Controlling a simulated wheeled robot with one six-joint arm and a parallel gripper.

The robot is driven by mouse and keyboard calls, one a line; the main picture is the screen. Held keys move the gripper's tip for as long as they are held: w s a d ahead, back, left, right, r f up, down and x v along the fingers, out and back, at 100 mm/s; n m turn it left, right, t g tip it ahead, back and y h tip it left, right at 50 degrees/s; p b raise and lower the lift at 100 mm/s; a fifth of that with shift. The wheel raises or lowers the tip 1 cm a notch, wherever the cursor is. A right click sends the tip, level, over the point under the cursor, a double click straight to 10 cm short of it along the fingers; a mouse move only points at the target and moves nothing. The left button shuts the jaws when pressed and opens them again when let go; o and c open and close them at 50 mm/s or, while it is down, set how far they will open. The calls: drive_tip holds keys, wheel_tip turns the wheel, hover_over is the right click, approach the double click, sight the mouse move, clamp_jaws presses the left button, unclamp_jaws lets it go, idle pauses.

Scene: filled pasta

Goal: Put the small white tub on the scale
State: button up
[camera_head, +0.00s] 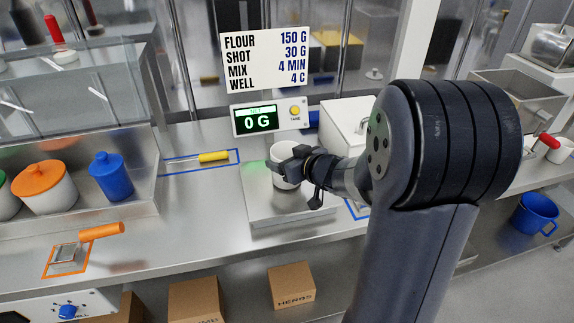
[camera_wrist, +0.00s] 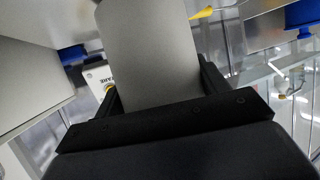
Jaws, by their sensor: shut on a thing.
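The small white tub (camera_head: 283,160) is at the scale's plate in the head view, with my gripper (camera_head: 293,165) shut on it from the right. In the wrist view the tub (camera_wrist: 148,50) fills the space between the dark fingers of my gripper (camera_wrist: 155,95). The scale (camera_head: 290,204) is a flat metal plate with a display (camera_head: 257,120) behind it, reading 0 G in green. The tub appears upright over the plate's back part. I cannot tell whether its base touches the plate.
A yellow-handled tool (camera_head: 213,157) lies in a blue outline left of the scale. A blue jar (camera_head: 111,176) and an orange-lidded jar (camera_head: 44,187) stand further left. A white box (camera_head: 345,122) stands behind the gripper. The counter's front left is mostly clear beside an orange-handled tool (camera_head: 100,231).

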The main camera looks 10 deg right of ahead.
drive_tip(key=shift+f, duration=0.25)
drive_tip(key=shift+f, duration=0.15)
drive_tip(key=o, duration=0.9)
drive_tip(key=shift+o, duration=0.2)
drive_tip(key=shift+r, duration=0.2)
drive_tip(key=shift+s+d+r, duration=0.1)
drive_tip(key=shift+s+r, duration=0.05)
drive_tip(key=shift+s, duration=0.1)
drive_tip(key=p+v, duration=0.2)
drive_tip(key=v, duration=0.9)
drive_tip(key=shift+s, duration=0.25)
drive_tip(key=shift+d, duration=0.1)
